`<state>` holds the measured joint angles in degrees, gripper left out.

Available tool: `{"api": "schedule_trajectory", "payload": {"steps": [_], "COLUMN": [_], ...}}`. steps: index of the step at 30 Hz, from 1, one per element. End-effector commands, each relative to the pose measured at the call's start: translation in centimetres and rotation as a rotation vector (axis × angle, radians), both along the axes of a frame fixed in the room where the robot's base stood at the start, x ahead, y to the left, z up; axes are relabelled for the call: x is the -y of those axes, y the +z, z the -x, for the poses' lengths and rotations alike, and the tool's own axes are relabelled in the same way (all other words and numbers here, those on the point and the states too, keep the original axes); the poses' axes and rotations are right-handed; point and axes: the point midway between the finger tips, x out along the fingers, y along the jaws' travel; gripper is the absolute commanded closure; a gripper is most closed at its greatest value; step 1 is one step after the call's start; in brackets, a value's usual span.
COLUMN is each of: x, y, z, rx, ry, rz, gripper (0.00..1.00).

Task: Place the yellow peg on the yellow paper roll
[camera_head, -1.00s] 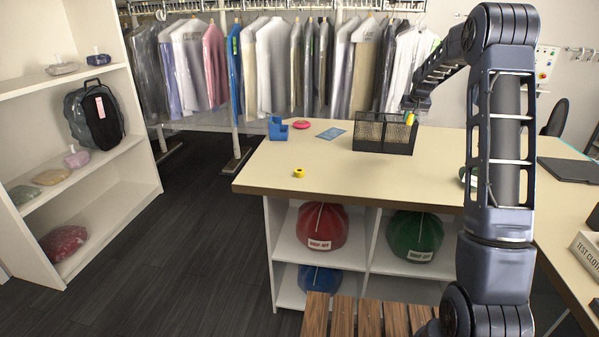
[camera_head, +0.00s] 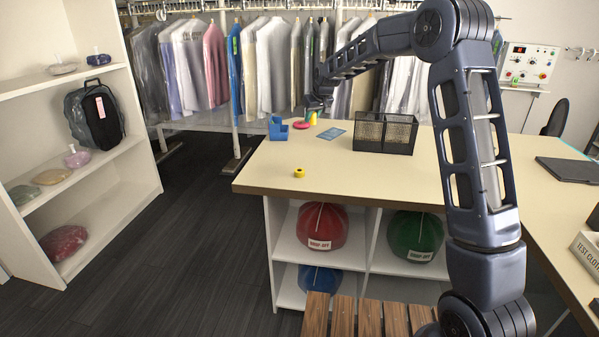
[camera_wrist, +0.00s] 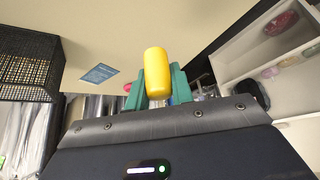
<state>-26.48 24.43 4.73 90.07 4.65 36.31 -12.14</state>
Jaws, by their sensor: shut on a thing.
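My gripper (camera_head: 314,109) is shut on the yellow peg (camera_wrist: 157,73), whose rounded yellow body stands out from between the green fingers in the wrist view. In the head view the peg (camera_head: 313,118) is small, just below my gripper, over the back part of the counter near the blue tape dispenser. The yellow paper roll (camera_head: 299,173) is a small ring lying on the counter near its front left edge, nearer the camera than my gripper. The peg is apart from the roll. The roll does not show clearly in the wrist view.
The counter (camera_head: 350,180) is clear around the roll. Hanging garments (camera_head: 269,65) are behind.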

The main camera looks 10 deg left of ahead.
Motion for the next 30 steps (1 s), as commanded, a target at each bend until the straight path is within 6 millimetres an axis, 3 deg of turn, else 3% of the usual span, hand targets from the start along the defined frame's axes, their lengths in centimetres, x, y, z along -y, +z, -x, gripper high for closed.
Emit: {"api": "schedule_trajectory", "payload": {"steps": [3, 11, 30], "x": [-2.9, -5.1, -5.0], "y": [0.2, -0.6, -13.7], "z": [1.9, 3.4, 3.4], "rx": [0.001, 0.002, 0.000], "ry": [0.048, 0.087, 0.086], "rz": [0.000, 0.000, 0.001], "gripper": [0.99, 0.99, 0.99]}}
